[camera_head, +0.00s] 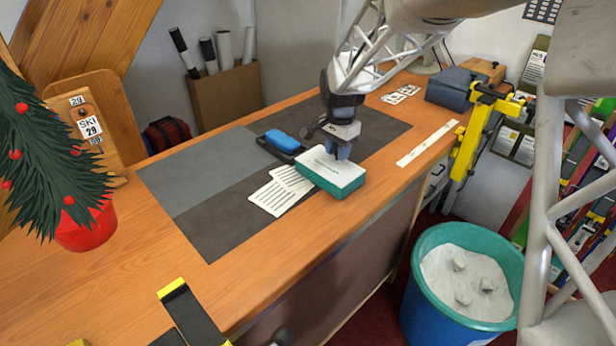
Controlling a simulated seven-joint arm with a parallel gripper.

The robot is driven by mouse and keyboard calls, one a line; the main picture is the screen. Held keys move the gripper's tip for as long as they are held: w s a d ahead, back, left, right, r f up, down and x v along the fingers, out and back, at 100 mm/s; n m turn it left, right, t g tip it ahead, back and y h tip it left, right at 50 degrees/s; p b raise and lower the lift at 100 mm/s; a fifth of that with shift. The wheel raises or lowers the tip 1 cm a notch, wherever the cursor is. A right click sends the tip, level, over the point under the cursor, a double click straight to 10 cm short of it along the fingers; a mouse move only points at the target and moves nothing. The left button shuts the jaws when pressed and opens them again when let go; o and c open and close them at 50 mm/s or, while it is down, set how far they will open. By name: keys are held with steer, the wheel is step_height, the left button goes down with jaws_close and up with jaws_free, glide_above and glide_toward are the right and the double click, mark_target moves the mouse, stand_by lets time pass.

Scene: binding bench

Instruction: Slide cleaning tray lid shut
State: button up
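A teal box with a white, printed top (330,172) sits on the dark mat near the bench's front edge; I take it to be the cleaning tray with its lid. The white top covers most of the visible upper face, and I cannot tell whether it is fully shut. My gripper (338,152) points down at the back part of the white top, with its fingertips at or just above it. Contact is unclear. The fingers look close together, but the gap between them is too small to read.
A black tray with a blue block (284,139) lies just behind the box. Printed sheets (281,191) lie to its left and a white strip (427,143) to its right. A yellow clamp (466,150) stands at the right edge. The mat's left half (200,170) is clear.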

steer(key=shift+r, duration=0.1)
steer(key=shift+r, duration=2.9)
steer(key=shift+r, duration=0.15)
steer(key=shift+r, duration=1.85)
steer(key=shift+s, duration=0.1)
steer(key=s+d+r+n+t, duration=0.15)
steer(key=s+d, duration=0.25)
steer(key=s, duration=0.5)
steer(key=s+d+r+n, duration=0.3)
steer(key=s+d, duration=0.1)
steer(key=s, duration=0.6)
steer(key=s+d+f+n, duration=0.1)
steer(key=s+f+n, duration=0.1)
steer(key=s, duration=0.7)
steer(key=s+d+f+n+t, duration=0.1)
steer(key=s+d+f+n, duration=0.1)
steer(key=s, duration=0.7)
steer(key=shift+s+d, duration=0.3)
